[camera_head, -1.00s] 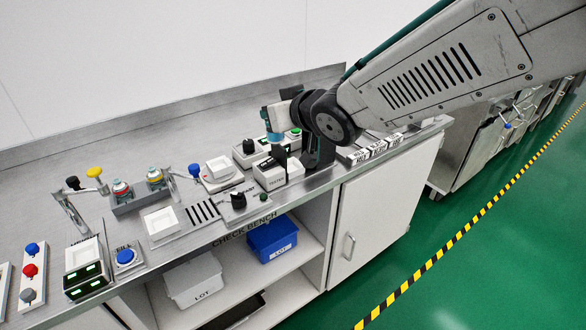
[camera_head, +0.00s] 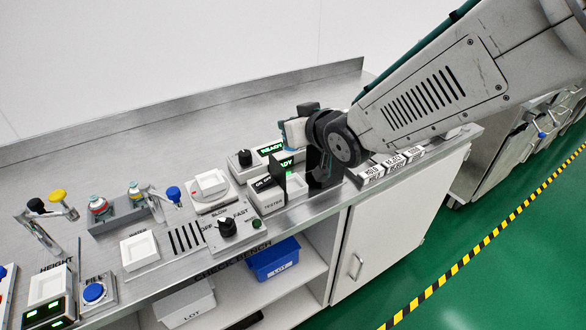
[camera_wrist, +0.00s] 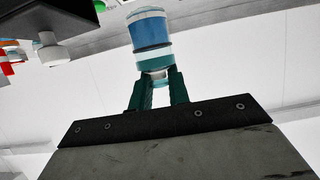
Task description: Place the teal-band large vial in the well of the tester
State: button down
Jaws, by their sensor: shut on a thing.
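The large vial (camera_wrist: 150,32) shows in the wrist view with blue, white and teal bands. My gripper (camera_wrist: 158,78) is shut on its narrow end. In the head view, my gripper (camera_head: 306,125) is above the right part of the bench, behind the tester in the picture. A pale blue-grey part of the held vial (camera_head: 283,134) shows at its left. The tester (camera_head: 272,204) is a white box near the front edge with a black upright plate. Its well is not clearly visible, and the vial appears apart from it.
A READY display and black knob (camera_head: 244,157) stand behind the tester. A white-topped device (camera_head: 210,186) and a SLOW/FAST knob panel (camera_head: 228,228) are left of it. A rack (camera_head: 118,219) holds red- and yellow-banded vials. Labelled blocks (camera_head: 392,163) lie to the right.

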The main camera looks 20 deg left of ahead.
notch_tip(320, 180, down, 12)
jog(key=shift+f, duration=0.1)
jog(key=c, duration=1.6)
grip_release()
jog(key=shift+s, duration=0.1)
jog(key=v, duration=1.2)
jog(key=w+d+r+m+g+h, duration=0.1)
jog(key=d+r+m+h, duration=0.25)
jog(key=d, duration=0.75)
jog(key=d+r+m+h, duration=0.2)
jog(key=d+r+h, duration=0.15)
jog(key=d, duration=0.65)
jog(key=s+d+r+m+g+h, duration=0.1)
jog(key=s+d+r+m+g, duration=0.1)
jog(key=s+d, duration=0.5)
jog(key=s+d+r+m+g+h, duration=0.2)
jog(key=s+d+g, duration=0.2)
jog(key=s+d, duration=0.4)
jog(key=s, duration=0.5)
jog(key=shift+d+r+g, duration=0.2)
jog(key=shift+d+g, duration=0.05)
jog(key=shift+g, duration=0.05)
